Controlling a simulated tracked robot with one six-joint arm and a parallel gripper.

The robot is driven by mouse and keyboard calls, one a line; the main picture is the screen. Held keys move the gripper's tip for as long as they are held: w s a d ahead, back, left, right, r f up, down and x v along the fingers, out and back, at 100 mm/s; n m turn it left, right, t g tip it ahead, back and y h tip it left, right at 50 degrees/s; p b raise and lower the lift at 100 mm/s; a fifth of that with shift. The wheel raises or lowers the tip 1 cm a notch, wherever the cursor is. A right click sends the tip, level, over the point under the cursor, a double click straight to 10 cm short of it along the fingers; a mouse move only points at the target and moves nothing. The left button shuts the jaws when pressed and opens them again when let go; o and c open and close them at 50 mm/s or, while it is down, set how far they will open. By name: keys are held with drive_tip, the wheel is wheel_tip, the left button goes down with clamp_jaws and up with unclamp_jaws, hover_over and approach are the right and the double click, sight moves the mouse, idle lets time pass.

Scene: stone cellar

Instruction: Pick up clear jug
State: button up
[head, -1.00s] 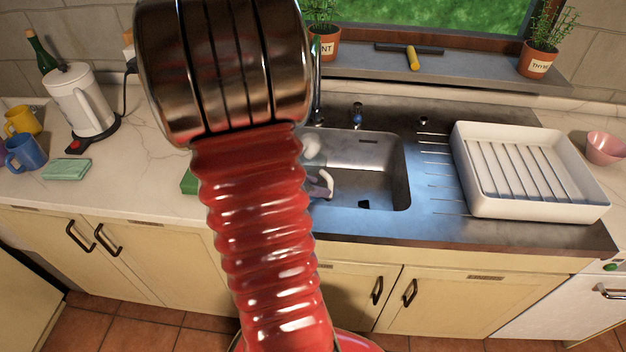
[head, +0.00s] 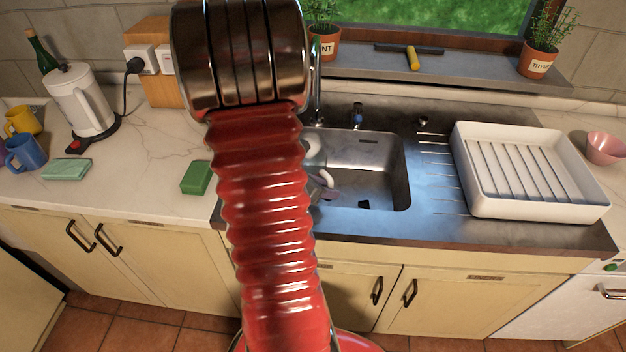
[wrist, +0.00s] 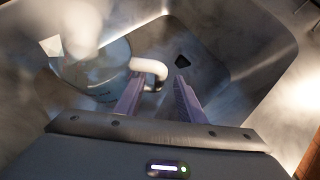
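The clear jug (wrist: 92,72) lies in the sink, at the left of the wrist view, with its white curved handle (wrist: 152,68) pointing right. In the head view only the handle (head: 325,178) and a little of the jug show past my red arm. My gripper (wrist: 156,86) is open, with two purple fingers pointing down into the sink. The handle's end is near the left fingertip, partly in the gap between the fingers; I cannot tell whether they touch. In the head view my arm hides most of the gripper.
The steel sink (head: 385,152) has walls close around the gripper. A white dish rack (head: 462,170) stands to the right. A green sponge (head: 196,177) lies left of the sink, and a white kettle (head: 80,100) stands further left. A tap (head: 317,85) rises behind the sink.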

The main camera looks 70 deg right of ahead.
idle(0.4)
clamp_jaws()
drive_tip(key=shift+r, duration=0.1)
idle(1.2)
